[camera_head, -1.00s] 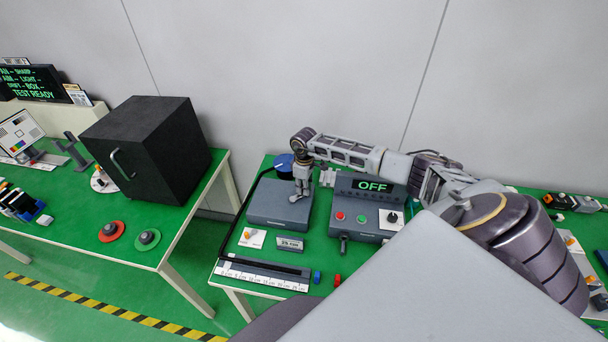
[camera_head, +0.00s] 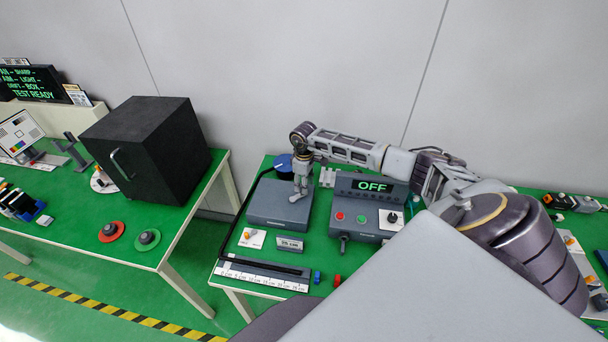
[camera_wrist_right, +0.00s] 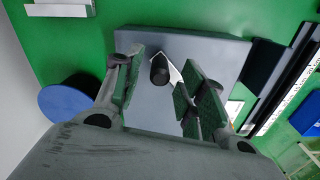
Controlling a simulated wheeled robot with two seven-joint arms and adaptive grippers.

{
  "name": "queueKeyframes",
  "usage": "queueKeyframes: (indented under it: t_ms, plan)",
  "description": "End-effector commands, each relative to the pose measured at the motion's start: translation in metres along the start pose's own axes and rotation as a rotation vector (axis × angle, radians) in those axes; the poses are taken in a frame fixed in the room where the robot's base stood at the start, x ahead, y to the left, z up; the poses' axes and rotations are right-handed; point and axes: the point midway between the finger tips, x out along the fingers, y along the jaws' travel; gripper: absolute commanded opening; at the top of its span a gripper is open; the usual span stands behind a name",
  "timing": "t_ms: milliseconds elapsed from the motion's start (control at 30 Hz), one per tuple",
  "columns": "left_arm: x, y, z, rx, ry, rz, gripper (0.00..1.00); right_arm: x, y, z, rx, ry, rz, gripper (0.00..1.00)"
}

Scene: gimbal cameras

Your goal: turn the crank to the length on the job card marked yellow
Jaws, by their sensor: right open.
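The crank shows in the right wrist view as a black knob (camera_wrist_right: 159,70) on a pale metal arm, on top of a flat grey box (camera_head: 279,206). My right gripper (camera_head: 298,196) points down over this box. In the right wrist view its two fingers (camera_wrist_right: 163,76) are apart, with the knob between them; I cannot tell whether they touch it. In the head view the gripper hides the crank. A small plate (camera_head: 290,243) in front of the box seems to read 25 cm. A white card (camera_head: 252,238) with an orange-yellow piece lies beside it. My left gripper is not in view.
A black cable runs from a blue disc (camera_head: 284,162) behind the box to a cm scale (camera_head: 262,276) at the table's front edge. A control box reading OFF (camera_head: 372,186) stands right. A large black box (camera_head: 148,150) stands on the left table, across a gap.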

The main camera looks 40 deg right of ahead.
Motion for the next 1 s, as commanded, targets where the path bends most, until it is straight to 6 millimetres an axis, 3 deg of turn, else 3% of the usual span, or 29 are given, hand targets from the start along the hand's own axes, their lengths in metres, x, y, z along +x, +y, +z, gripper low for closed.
queueKeyframes:
  t_ms: [600,1000]
  plan:
    - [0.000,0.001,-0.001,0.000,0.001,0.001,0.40,-0.085,0.000,0.000,-0.001,0.001,0.001,0.41]
    - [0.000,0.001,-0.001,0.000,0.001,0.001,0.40,-0.097,0.000,0.000,0.000,0.001,0.000,0.41]
